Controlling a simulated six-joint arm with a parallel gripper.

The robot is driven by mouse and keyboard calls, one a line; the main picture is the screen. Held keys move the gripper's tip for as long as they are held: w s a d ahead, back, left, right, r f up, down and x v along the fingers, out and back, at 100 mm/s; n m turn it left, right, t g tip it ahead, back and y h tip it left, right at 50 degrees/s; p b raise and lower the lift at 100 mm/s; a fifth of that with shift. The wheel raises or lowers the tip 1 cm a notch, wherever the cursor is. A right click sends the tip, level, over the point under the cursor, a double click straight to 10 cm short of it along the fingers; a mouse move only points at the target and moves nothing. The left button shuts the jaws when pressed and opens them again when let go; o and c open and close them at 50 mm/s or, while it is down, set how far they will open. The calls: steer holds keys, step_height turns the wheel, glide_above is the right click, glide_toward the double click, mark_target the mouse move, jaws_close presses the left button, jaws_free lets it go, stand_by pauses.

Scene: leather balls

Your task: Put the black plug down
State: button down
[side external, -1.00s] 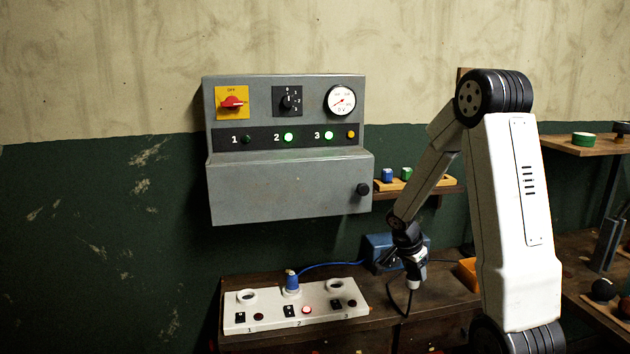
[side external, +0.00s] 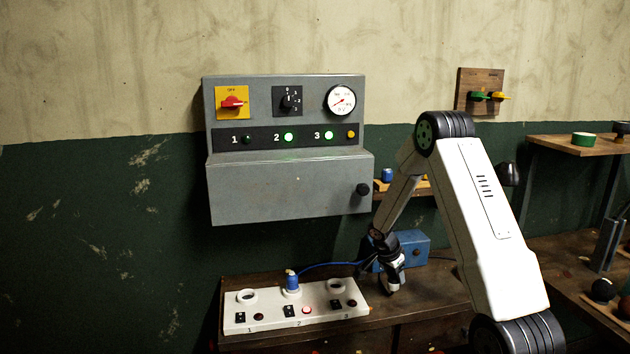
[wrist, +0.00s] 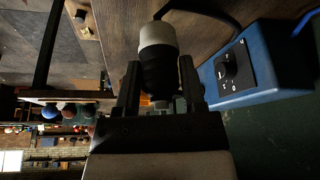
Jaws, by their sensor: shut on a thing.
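My gripper (wrist: 159,82) is shut on the black plug (wrist: 159,66) in the wrist view, one finger on each side of its dark body. The plug's pale end (wrist: 157,35) points away from my gripper, and a black cable runs near it. In the side view my gripper (side external: 393,283) is low over the wooden bench, right of the white socket board (side external: 265,318). The plug is small and dark there, so I cannot tell whether it touches the bench.
A blue plug (side external: 292,283) stands in the middle socket with a blue cable. A blue box (side external: 413,242) with a dial (wrist: 235,68) is close behind my gripper. The grey control panel (side external: 285,190) hangs above. Some bare bench (side external: 425,300) lies to the right.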

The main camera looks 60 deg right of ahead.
mark_target(392, 284)
steer(key=shift+d+f, duration=0.1)
steer(key=shift+w+d+f, duration=0.15)
steer(key=shift+w+f, duration=0.1)
steer(key=shift+f, duration=1.55)
steer(key=shift+f, duration=0.15)
steer(key=shift+c, duration=0.9)
jaws_free()
steer(key=v, duration=1.2)
